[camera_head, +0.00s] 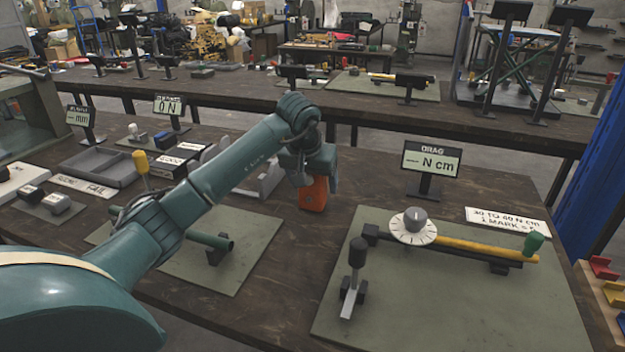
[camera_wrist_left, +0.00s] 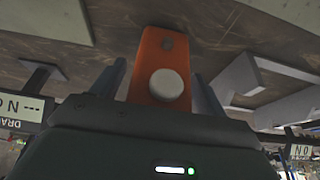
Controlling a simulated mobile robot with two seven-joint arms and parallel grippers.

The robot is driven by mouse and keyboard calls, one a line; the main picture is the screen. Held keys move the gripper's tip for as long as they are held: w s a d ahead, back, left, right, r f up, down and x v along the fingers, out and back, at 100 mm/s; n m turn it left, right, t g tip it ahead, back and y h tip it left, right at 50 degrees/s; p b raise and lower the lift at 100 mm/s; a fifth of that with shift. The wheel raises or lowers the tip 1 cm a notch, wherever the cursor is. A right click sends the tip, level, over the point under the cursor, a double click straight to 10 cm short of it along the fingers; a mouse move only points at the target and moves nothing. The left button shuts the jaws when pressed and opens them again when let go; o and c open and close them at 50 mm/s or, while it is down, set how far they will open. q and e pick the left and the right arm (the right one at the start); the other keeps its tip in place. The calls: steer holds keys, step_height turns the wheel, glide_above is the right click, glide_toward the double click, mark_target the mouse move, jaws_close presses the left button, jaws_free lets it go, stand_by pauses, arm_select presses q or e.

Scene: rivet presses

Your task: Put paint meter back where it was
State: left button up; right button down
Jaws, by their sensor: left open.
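The paint meter appears to be the orange block (camera_head: 313,196) on the dark wooden table, near the middle of the head view. In the left wrist view the orange block (camera_wrist_left: 155,55) has a round white button on its face. My left gripper (camera_head: 312,178) reaches down over its top. In the left wrist view the two fingers of my left gripper (camera_wrist_left: 160,84) stand open on either side of the block, with a gap visible at the right finger. Its upper part is hidden by the gripper in the head view. My right gripper is not in view.
A grey angled holder (camera_head: 268,180) stands just left of the block. A green mat (camera_head: 385,300) with a dial rig lies to the right. A drag display (camera_head: 431,160) stands behind it. A grey tray (camera_head: 100,167) is at the left. Bare table shows around the block.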

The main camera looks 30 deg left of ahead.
arm_select(q)
steer(key=shift+r, duration=0.3)
steer(key=v, duration=1.1)
steer(key=shift+s+r+p, duration=0.3)
steer(key=shift+p, duration=0.15)
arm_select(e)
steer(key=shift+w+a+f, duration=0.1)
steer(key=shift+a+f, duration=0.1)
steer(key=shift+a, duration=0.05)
arm_select(q)
steer(key=shift+d, duration=0.1)
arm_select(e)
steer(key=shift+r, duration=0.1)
